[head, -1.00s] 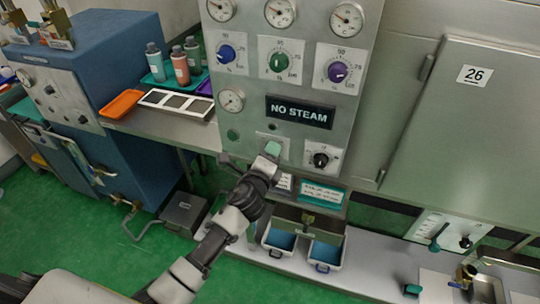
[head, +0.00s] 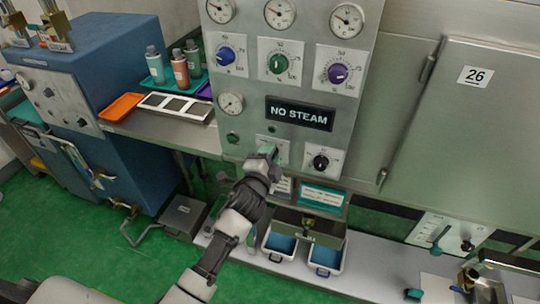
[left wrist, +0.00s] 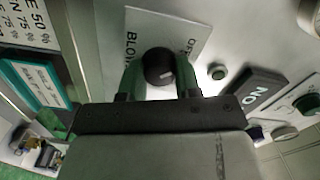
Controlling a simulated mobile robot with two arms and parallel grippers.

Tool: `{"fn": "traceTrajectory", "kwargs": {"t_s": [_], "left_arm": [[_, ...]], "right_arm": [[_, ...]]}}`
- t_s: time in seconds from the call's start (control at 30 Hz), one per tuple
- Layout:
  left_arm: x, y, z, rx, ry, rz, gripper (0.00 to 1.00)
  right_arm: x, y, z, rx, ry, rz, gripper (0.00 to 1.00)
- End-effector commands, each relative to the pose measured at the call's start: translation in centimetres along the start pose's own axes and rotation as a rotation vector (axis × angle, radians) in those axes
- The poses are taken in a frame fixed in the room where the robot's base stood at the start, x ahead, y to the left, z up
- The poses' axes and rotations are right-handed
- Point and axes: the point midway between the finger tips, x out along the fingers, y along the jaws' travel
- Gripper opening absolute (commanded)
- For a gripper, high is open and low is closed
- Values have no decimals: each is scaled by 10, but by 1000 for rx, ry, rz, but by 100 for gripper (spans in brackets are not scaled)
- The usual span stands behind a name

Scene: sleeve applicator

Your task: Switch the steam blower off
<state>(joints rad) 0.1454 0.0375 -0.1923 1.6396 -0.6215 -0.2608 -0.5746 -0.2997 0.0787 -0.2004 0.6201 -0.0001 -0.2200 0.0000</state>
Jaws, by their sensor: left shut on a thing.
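The blower switch is a round black knob (left wrist: 158,64) on a white plate, seen in the left wrist view. The plate's lettering is partly covered; "BLOW" reads to the knob's left and "OFF", cut short, to its upper right. A small white mark shows on the knob. My left gripper (left wrist: 160,78) has one green finger on each side of the knob and is shut on it. In the head view the left gripper (head: 268,152) is at the lower panel and hides the knob. My right gripper is not in view.
The steel panel (head: 250,150) carries a "NO STEAM" display (head: 299,113), coloured dials and another black knob (head: 320,162) right of my gripper. Blue-lined bins (head: 325,256) stand below. A tray of bottles (head: 158,82) is at left.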

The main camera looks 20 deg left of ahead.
Motion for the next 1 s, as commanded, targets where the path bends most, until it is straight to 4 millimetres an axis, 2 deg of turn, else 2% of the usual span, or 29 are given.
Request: {"fn": "traceTrajectory", "kwargs": {"t_s": [0.53, 0.57, 0.7, 0.73, 1.0], "left_arm": [[0, 1, 0, -29, -2, 3, 10], [0, 1, 0, -29, -2, 3, 35], [0, 1, 0, -28, -1, 2, 56], [0, 1, 0, -28, -1, 2, 59], [-1, 1, 0, -26, -1, 1, 59]], "right_arm": [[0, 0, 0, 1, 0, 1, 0], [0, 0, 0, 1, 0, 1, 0], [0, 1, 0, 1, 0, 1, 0], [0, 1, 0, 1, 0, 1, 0], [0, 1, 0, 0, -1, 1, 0]]}}
